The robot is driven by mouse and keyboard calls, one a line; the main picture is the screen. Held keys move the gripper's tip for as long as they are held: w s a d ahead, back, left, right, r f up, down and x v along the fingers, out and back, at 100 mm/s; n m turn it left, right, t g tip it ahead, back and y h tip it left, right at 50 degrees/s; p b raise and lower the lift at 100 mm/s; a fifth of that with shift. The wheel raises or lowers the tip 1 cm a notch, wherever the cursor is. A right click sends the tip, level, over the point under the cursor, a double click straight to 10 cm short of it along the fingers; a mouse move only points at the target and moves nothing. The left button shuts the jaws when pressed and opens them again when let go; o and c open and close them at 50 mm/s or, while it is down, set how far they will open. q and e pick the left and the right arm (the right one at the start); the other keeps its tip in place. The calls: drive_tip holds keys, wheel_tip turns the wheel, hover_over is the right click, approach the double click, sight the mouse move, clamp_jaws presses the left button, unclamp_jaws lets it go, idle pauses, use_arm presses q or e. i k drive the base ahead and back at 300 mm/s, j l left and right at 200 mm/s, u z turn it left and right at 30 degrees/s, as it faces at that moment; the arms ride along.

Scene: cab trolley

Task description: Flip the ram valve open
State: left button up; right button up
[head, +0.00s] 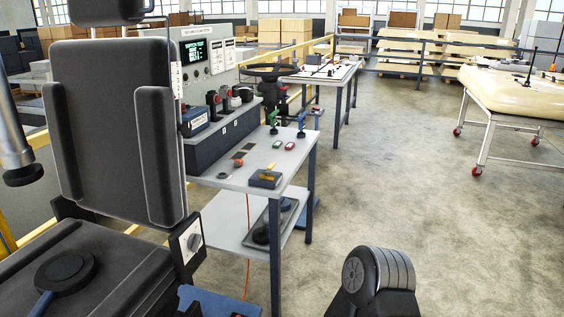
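No part is clearly labelled as the ram valve. A small dark block with a yellow lever (267,176) sits at the front right of the grey bench (233,178), and it may be the valve. Its lever lies at a low slant; whether that is open or closed I cannot tell. Green-handled (273,121) and blue-handled (301,124) upright parts stand farther back on the bench. Neither gripper is in view. A rounded grey link of mine (378,275) shows at the bottom, to the right of the bench and well apart from it.
A black seat (115,130) fills the left, with a round black disc (68,272) on its cushion. A grey control panel (195,55) stands behind the bench. An orange cable hangs under the bench. The concrete floor (420,180) to the right is clear up to a wheeled table (505,90).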

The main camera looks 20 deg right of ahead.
sight(273, 164)
drive_tip(key=i+l+z, duration=0.15)
drive_tip(key=i+l, duration=0.4)
drive_tip(key=i+l+z, duration=0.15)
drive_tip(key=i+l, duration=0.35)
drive_tip(key=i, duration=0.1)
